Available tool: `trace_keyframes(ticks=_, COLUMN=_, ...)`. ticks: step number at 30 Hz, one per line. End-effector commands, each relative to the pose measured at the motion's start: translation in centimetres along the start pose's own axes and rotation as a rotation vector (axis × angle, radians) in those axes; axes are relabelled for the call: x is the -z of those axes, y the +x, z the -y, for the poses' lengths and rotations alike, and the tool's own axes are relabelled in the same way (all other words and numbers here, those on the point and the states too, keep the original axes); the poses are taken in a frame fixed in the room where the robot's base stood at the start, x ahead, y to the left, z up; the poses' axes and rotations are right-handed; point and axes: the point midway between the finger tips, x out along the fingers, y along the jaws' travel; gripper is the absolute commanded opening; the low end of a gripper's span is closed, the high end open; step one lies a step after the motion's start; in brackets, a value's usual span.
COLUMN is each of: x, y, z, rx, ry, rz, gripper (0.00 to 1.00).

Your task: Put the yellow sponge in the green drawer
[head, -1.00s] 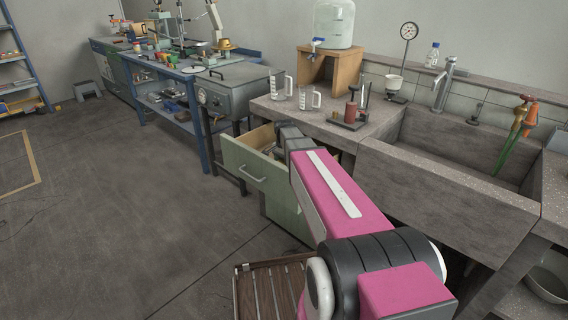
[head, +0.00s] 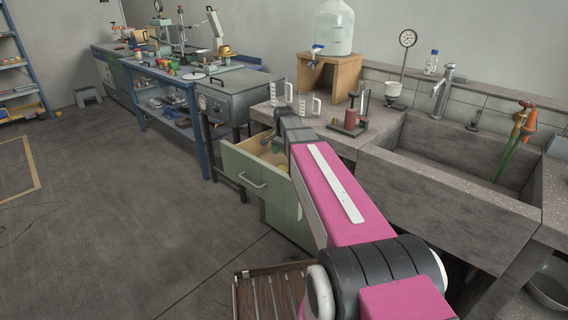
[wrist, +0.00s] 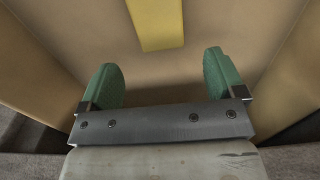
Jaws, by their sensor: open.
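The green drawer (head: 252,176) is pulled open under the bench, with a green front, a pale handle and tan inner walls. The yellow sponge (wrist: 157,22) lies inside the drawer in the wrist view, cut off by the top edge; a small yellow patch also shows in the drawer in the head view. My gripper (wrist: 160,62) is open, its two green fingers spread and empty. The sponge lies beyond the fingertips and apart from them. In the head view my arm hides part of the drawer, and the fingers cannot be made out.
Glass measuring jugs (head: 308,105) and a small red device (head: 350,120) stand on the bench above the drawer. A stone sink (head: 440,170) is to the right. A slatted wooden item (head: 270,292) is low in front.

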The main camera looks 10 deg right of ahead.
Motion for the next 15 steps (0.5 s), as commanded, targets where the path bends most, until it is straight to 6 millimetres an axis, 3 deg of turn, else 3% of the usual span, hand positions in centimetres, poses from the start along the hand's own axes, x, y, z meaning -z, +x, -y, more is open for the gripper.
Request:
trace_keyframes(ticks=6, x=0.0, y=-2.9, z=0.0, rx=0.001, ry=0.0, rz=-0.001, gripper=0.88)
trace_keyframes(ticks=15, x=0.0, y=-3.9, z=0.0, rx=-0.001, ry=0.0, rz=0.001, gripper=0.88)
